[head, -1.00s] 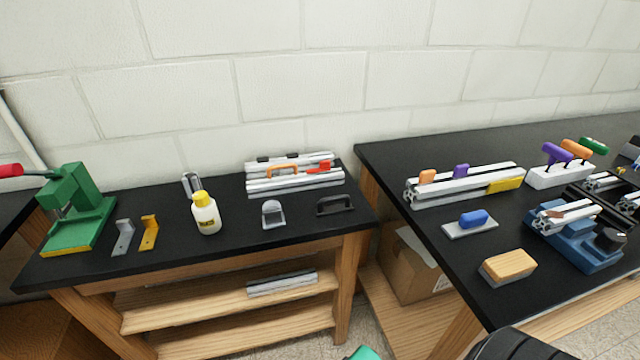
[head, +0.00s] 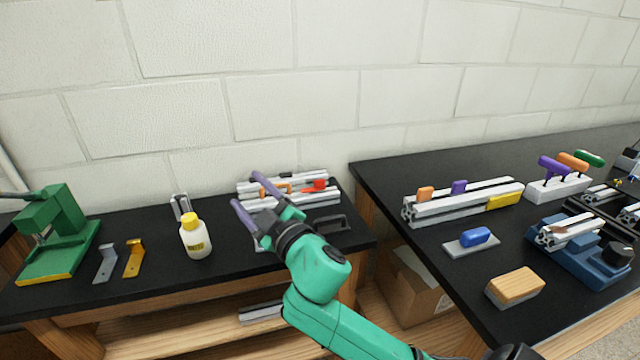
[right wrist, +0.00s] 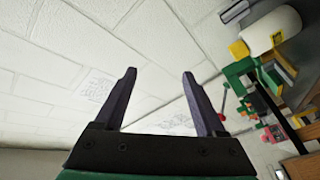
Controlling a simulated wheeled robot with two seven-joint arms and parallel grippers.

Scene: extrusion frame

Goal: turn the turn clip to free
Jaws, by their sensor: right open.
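An aluminium extrusion frame (head: 320,200) lies at the back of the left black bench. It carries an orange handle-shaped part (head: 272,188), partly covered by my gripper, and a red part (head: 320,185) on its right. I cannot tell for certain which part is the turn clip. My right gripper (head: 247,190) is open and empty, above the left end of the frame in the head view. Its two dark fingers (right wrist: 159,75) also stand apart in the right wrist view, pointing at the wall. My left gripper is not in view.
A yellow-capped bottle (head: 195,238) stands left of my right gripper. A green press (head: 55,235) and two brackets (head: 133,260) are further left. A black handle (head: 335,223) lies right of my arm. The right bench (head: 400,215) holds another extrusion with coloured parts.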

